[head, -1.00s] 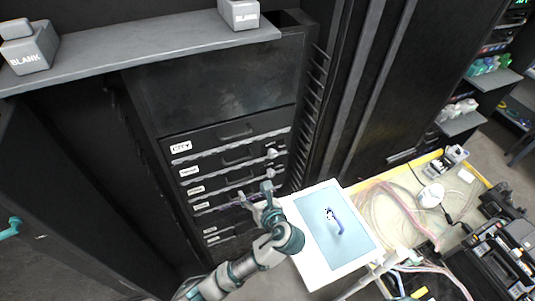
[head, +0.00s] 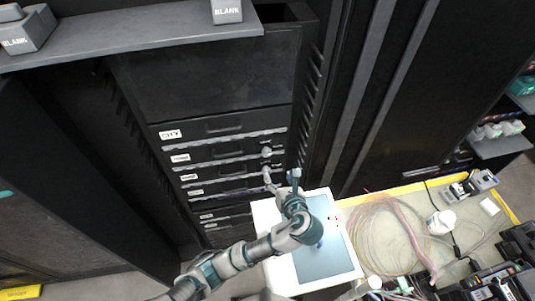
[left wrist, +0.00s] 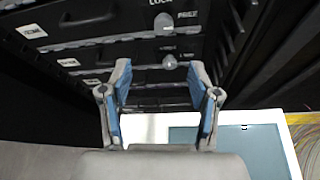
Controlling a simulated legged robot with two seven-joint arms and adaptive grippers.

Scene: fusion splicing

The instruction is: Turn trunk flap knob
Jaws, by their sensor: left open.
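The black cabinet (head: 215,85) has a stack of labelled drawers, with silvery round knobs at their right ends. The upper knob (head: 266,152) is uncovered; it also shows in the left wrist view (left wrist: 164,24) beside the words LOCK and PRST. A lower knob (left wrist: 169,62) appears between my fingertips in the left wrist view; I cannot tell whether they reach around it. My left gripper (head: 281,178) is open and empty, in front of the drawers' right side. Its two blue-padded fingers (left wrist: 160,68) stand apart in the left wrist view. My right gripper is not in view.
A white-framed tablet (head: 330,262) lies below the left arm, partly covered by it. A yellow-edged bench (head: 410,187) with coiled fibres and devices stands to the right. A grey shelf (head: 130,36) with BLANK blocks is at the upper left.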

